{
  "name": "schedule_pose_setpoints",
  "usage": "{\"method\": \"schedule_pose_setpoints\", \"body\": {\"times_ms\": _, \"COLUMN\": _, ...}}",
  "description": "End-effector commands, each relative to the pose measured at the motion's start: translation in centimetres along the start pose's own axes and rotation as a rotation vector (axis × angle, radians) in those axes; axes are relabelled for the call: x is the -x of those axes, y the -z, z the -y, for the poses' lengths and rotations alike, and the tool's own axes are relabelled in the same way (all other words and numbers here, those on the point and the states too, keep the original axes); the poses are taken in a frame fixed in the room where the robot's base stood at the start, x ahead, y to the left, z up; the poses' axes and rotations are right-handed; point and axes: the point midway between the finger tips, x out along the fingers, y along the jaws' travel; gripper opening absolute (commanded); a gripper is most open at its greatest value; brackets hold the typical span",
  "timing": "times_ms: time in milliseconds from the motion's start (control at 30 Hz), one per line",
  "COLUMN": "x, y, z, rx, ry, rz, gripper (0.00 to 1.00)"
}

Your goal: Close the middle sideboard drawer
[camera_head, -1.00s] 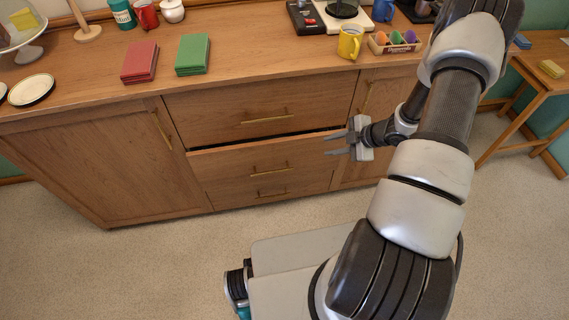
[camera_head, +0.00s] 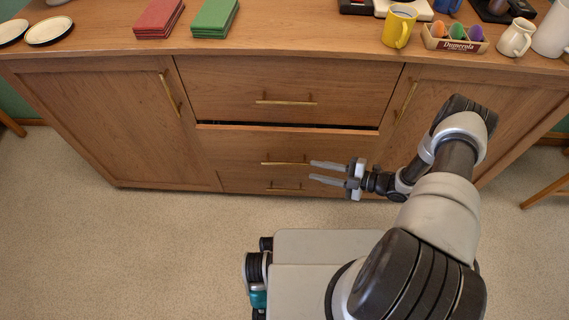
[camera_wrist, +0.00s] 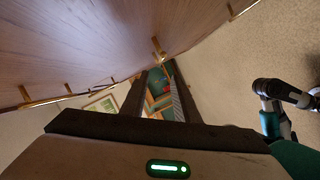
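The middle drawer (camera_head: 240,146) of the wooden sideboard stands slightly pulled out; a dark gap shows along its top edge, below the closed top drawer (camera_head: 230,84). Its brass bar handle (camera_head: 284,163) is horizontal. My gripper (camera_head: 312,171) is open and empty, its two fingers pointing left across the lower drawer area, near the right end of that handle in the picture. I cannot tell whether it touches the drawer front. In the wrist view the fingers (camera_wrist: 155,75) are apart, beside a wooden front (camera_wrist: 100,40) with brass handles.
The bottom drawer handle (camera_head: 284,188) lies just below. Cabinet doors flank the drawers, left (camera_head: 105,120) and right (camera_head: 440,95). Carpet (camera_head: 130,240) is clear at left.

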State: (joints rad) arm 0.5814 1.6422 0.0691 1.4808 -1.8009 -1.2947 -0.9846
Motion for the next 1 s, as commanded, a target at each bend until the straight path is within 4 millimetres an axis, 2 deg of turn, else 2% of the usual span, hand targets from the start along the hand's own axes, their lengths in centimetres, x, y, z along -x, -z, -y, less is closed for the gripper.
{"method": "schedule_pose_setpoints", "body": {"times_ms": 33, "x": -1.2, "y": 0.0, "z": 0.2, "rx": -0.001, "ry": 0.0, "rz": -0.003, "gripper": 0.28}}
{"method": "schedule_pose_setpoints", "body": {"times_ms": 300, "x": -7.2, "y": 0.0, "z": 0.2, "rx": -0.002, "ry": 0.0, "rz": -0.002, "gripper": 0.28}}
{"method": "schedule_pose_setpoints", "body": {"times_ms": 500, "x": -10.8, "y": 0.0, "z": 0.2, "rx": -0.002, "ry": 0.0, "rz": 0.0, "gripper": 0.28}}
{"method": "schedule_pose_setpoints", "body": {"times_ms": 700, "x": -12.8, "y": -0.1, "z": 0.1, "rx": -0.001, "ry": 0.001, "rz": 0.001, "gripper": 0.28}}
{"method": "schedule_pose_setpoints", "body": {"times_ms": 1000, "x": -13.2, "y": 0.0, "z": 0.0, "rx": -0.002, "ry": 0.001, "rz": 0.002, "gripper": 0.28}}
